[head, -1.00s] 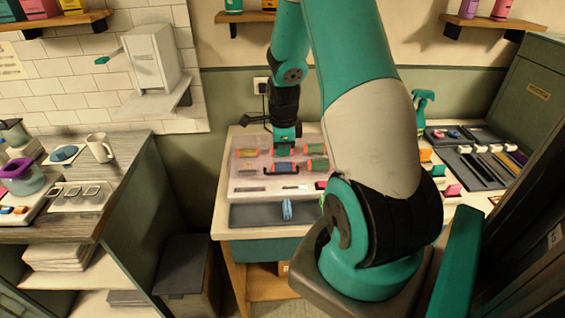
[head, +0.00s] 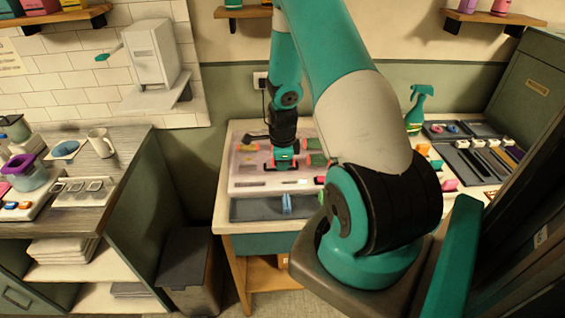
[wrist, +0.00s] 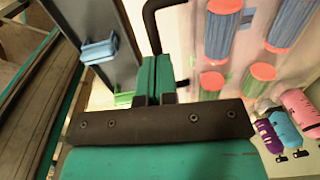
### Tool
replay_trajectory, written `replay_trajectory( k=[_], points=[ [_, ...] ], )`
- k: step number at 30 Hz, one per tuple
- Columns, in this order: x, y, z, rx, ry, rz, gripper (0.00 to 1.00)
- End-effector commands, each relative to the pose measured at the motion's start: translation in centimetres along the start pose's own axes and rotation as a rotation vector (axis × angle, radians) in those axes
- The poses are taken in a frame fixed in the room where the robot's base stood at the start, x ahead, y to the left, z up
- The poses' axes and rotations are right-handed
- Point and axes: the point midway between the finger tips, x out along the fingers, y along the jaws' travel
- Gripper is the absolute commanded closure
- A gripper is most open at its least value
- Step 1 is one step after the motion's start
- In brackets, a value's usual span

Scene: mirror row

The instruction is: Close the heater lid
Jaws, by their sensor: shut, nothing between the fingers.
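The heater (head: 240,184) is a pale box on the middle table, holding several rollers (head: 316,159) with red ends. A pinkish see-through lid (head: 246,168) shows over the rollers; how far it is tilted I cannot tell. My gripper (head: 284,166) is over the front part of the heater, pointing down, and hides some of the rollers. In the wrist view my gripper (wrist: 156,66) has its green fingers together and empty. A black curved bar (wrist: 150,22), seemingly the lid's handle, is just beyond the fingertips; whether they touch is unclear. Rollers (wrist: 222,35) show to its right.
A dark tray (head: 246,209) holding a blue clip (head: 286,204) lies at the table's front. A green spray bottle (head: 417,108) and dark trays (head: 470,160) stand to the right. My arm hides the table's middle right. A counter with a white mug (head: 100,142) is at left.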

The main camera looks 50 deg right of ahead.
Motion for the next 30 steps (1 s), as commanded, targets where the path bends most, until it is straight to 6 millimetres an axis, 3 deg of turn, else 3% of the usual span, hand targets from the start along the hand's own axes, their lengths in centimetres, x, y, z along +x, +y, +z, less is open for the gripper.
replay_trajectory(
  k=[5, 17, 20, 26, 30],
  points=[
    [2.6, 0.7, 0.5, -0.003, 0.000, 0.002, 1.00],
    [2.6, 1.0, 0.4, -0.002, -0.002, 0.009, 1.00],
    [1.8, 1.0, 0.4, -0.002, -0.002, 0.008, 1.00],
    [-2.7, 0.9, 0.2, 0.004, -0.001, -0.003, 1.00],
    [-4.6, 1.1, 0.2, 0.004, -0.002, -0.011, 1.00]
  ],
)
